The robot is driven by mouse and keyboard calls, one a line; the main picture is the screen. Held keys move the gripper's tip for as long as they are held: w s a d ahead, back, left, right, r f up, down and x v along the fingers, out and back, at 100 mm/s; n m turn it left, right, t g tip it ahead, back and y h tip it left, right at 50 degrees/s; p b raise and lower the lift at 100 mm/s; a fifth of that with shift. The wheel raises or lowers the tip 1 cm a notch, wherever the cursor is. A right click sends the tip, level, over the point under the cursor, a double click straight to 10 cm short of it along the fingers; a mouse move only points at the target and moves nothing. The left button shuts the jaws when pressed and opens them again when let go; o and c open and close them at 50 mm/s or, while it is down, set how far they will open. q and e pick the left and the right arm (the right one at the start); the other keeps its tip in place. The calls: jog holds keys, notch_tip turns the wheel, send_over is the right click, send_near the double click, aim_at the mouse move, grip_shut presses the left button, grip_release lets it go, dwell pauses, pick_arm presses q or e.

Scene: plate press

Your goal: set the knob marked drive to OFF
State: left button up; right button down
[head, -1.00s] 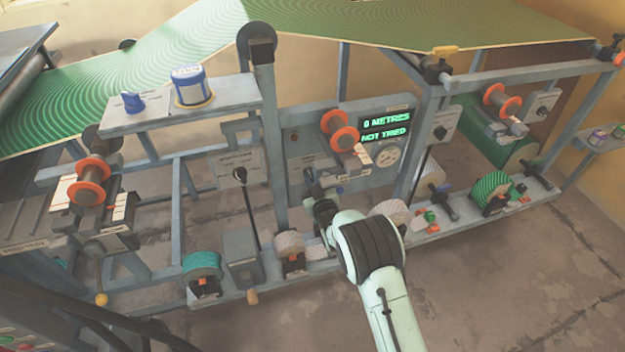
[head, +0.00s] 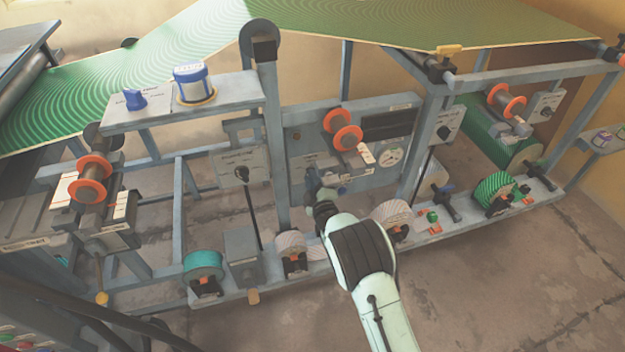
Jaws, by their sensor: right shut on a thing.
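My right gripper (head: 318,186) is at the small grey panel (head: 306,165) in the middle of the machine, left of the dial gauge. It is shut on the knob there. The gripper's fingers and wrist hide most of the knob, and I cannot read its label or its setting. The display (head: 386,124) above and right of the gripper is dark. My left gripper is not in view.
An orange-flanged roller (head: 343,130) sticks out just above my right gripper. A black lever knob (head: 242,173) is on a plate to the left. Several rollers line the lower rail (head: 330,267). The floor (head: 480,290) in front is clear.

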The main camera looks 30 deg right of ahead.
jog(key=shift+f, duration=0.1)
dwell(0.5)
jog(key=c, duration=1.1)
grip_release()
jog(key=shift+c, duration=0.2)
jog(key=shift+s, duration=0.1)
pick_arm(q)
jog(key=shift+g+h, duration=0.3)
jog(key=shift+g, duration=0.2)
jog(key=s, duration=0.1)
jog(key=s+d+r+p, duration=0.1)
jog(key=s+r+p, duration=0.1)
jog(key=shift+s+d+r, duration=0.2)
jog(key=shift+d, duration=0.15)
pick_arm(e)
jog(key=v, duration=1.3)
jog(key=shift+a, duration=0.1)
